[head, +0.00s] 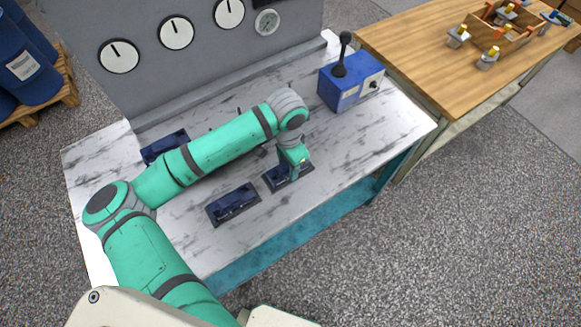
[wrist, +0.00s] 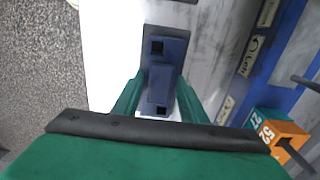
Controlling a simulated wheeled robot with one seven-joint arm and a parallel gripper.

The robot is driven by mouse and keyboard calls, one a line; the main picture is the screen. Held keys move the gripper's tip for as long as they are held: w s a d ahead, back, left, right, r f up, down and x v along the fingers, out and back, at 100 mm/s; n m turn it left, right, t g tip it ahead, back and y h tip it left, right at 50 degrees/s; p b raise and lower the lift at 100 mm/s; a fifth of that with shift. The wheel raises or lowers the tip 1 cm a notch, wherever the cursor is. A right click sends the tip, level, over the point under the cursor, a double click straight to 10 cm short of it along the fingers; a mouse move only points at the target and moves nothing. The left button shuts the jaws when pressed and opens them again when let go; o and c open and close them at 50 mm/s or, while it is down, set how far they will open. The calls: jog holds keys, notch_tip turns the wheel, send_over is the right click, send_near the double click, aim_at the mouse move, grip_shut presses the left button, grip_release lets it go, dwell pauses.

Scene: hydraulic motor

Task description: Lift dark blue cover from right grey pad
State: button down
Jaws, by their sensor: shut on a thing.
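The dark blue cover (head: 280,180) is at the right grey pad (head: 268,182) near the front of the marble-topped bench. My gripper (head: 293,174) reaches down onto it from above and partly hides it. In the wrist view the cover (wrist: 168,75) is long, with two square dark holes, and lies between my green fingers (wrist: 160,98). My gripper is shut on it. The grey pad (wrist: 148,45) shows beside and behind the cover. I cannot tell whether there is a gap between them.
Another dark blue cover (head: 232,203) sits on a pad to the left, and a dark blue part (head: 165,146) lies farther back. A blue box with a black lever (head: 350,85) stands at the back right. A grey gauge panel (head: 190,70) rises behind. A wooden table (head: 440,60) stands right.

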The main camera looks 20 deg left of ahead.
notch_tip(320, 180, up, 12)
jog(key=shift+r, duration=0.25)
dwell(1.9)
jog(key=shift+w, duration=0.1)
